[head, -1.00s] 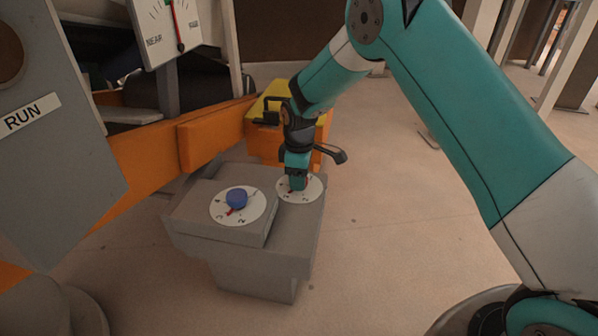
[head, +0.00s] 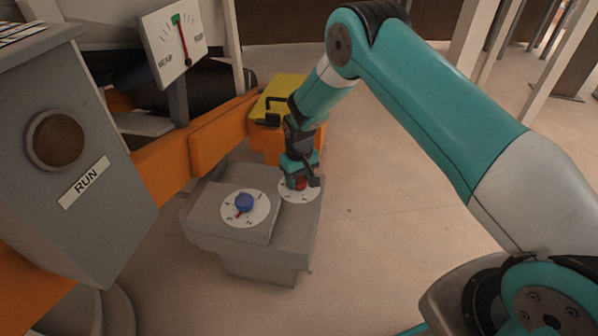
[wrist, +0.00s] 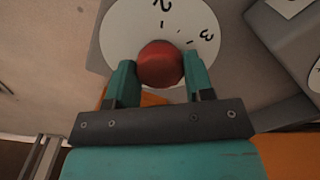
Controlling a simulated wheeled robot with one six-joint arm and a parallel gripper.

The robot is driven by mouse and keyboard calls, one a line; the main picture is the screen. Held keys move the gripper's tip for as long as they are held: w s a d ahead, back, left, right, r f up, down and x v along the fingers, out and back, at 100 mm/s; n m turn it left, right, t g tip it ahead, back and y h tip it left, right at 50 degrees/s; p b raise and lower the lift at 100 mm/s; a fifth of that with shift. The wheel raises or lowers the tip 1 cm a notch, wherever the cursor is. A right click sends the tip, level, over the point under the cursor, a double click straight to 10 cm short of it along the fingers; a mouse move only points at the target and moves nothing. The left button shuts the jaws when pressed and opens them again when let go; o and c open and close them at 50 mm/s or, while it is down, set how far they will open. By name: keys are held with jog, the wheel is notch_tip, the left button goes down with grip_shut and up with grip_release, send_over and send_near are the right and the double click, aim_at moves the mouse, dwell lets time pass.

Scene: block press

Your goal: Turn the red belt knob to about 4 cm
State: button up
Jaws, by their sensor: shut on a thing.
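The red belt knob (head: 300,184) stands on a round white dial (head: 288,196) at the right side of the grey pedestal. My gripper (head: 297,180) points down over it. In the wrist view the red knob (wrist: 160,64) sits between the two teal fingers of my gripper (wrist: 159,68), which are shut on it. The dial face (wrist: 125,32) shows the numbers 2 and 3 beyond the knob. The knob's pointer and the near part of the dial are hidden. A gauge (head: 172,40) at upper left has a red needle standing nearly upright, its tip at a green patch.
A blue knob (head: 244,202) on its own white dial (head: 262,208) stands left of my gripper on the raised part of the pedestal (head: 235,247). A grey box labelled RUN (head: 120,225) is at left. A yellow-topped orange unit (head: 285,88) stands behind. Floor at right is clear.

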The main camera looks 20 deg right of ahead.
aim_at(299, 180)
jog(key=shift+m+p, duration=0.45)
jog(key=shift+m, duration=0.35)
jog(key=o, duration=0.9)
notch_tip(299, 180, up, 17)
jog(key=p, duration=0.6)
jog(key=shift+r, duration=0.2)
